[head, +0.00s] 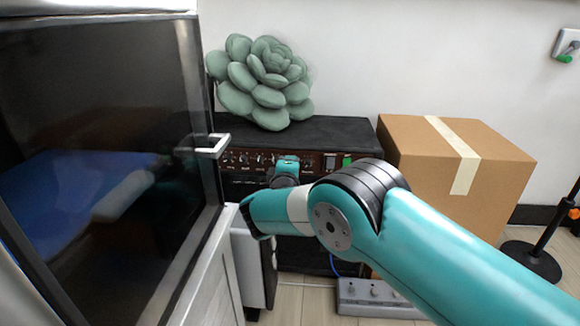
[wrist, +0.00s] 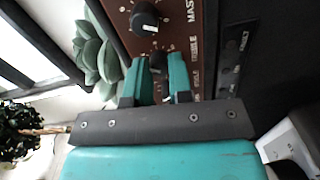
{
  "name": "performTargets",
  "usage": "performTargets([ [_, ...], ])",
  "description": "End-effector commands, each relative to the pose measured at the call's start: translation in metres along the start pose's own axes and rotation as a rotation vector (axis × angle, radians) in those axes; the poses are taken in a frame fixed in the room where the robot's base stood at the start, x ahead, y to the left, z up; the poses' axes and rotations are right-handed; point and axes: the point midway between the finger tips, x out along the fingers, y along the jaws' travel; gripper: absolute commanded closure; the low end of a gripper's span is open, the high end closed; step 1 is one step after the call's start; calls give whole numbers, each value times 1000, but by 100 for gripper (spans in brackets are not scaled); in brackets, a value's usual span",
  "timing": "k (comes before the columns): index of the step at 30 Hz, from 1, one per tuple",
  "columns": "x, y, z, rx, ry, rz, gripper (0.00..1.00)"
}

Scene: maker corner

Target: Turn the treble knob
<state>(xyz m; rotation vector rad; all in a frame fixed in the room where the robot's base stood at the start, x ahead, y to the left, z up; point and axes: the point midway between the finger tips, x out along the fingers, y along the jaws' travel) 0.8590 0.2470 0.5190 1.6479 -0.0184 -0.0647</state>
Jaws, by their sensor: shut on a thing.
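The black amplifier (head: 335,130) stands against the wall, with a brown control panel (head: 240,160) and a row of knobs on its front. In the wrist view the treble knob (wrist: 157,62), small and black, sits between the teal fingertips of my gripper (wrist: 159,65), beside the word TREBLE. My gripper is shut on this knob. In the head view my gripper (head: 287,163) is at the panel, and the knob is hidden behind it. The larger master knob (wrist: 145,18) is just beyond the fingertips, apart from them.
A green plush succulent (head: 265,85) sits on the amplifier. A cardboard box (head: 430,155) stands at its right. A dark-fronted cabinet (head: 95,130) with a protruding handle (head: 212,145) is close on the left. A grey pedal unit (head: 375,293) lies on the floor below my arm.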

Motion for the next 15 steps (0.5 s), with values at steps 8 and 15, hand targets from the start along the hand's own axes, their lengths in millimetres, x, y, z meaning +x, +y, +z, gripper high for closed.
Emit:
performTargets([
  [8,-1,-2,0,-4,1,-3,69],
  [15,-2,-1,0,-3,1,-2,69],
])
